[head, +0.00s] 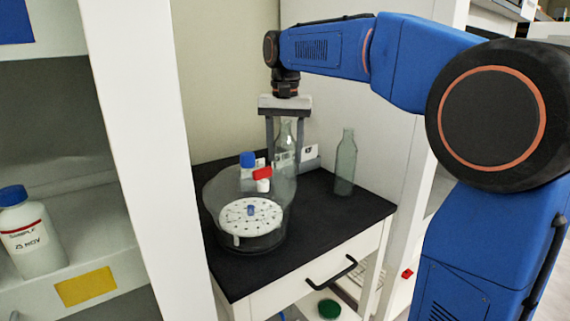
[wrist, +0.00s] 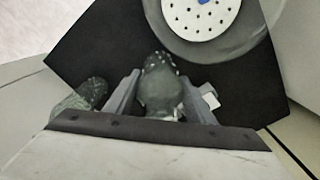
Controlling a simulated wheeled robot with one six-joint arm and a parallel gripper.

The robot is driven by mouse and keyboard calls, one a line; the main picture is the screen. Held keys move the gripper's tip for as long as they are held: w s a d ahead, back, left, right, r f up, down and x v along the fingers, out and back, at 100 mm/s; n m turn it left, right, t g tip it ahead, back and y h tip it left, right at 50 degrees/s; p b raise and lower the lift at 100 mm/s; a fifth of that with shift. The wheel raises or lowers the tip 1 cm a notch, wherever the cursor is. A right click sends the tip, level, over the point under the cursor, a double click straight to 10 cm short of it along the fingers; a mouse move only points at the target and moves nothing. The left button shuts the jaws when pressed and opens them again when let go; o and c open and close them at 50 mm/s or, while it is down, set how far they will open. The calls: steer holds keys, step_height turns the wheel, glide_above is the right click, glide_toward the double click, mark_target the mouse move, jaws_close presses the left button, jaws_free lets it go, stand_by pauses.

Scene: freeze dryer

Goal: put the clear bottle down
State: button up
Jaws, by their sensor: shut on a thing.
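My gripper (head: 286,146) points straight down over the black-topped cabinet (head: 345,215), with one finger on each side of a clear bottle (head: 285,134). The bottle is upright and its lower part is seen only through or behind the glass desiccator, so I cannot tell whether its base touches the top. In the wrist view the bottle (wrist: 160,84) sits between the two fingers (wrist: 150,95). A second clear bottle (head: 346,165) stands upright on the black top to the right, apart from my gripper; it also shows left of the fingers in the wrist view (wrist: 82,104).
A round glass desiccator (head: 222,203) with a white perforated plate (head: 252,221) stands at the front left of the top, close to the held bottle. A small white card (head: 309,153) is behind. The front right of the top is clear. Walls flank the cabinet.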

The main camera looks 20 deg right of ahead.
mark_target(285, 163)
steer(key=shift+f, duration=1.95)
steer(key=o, duration=1.2)
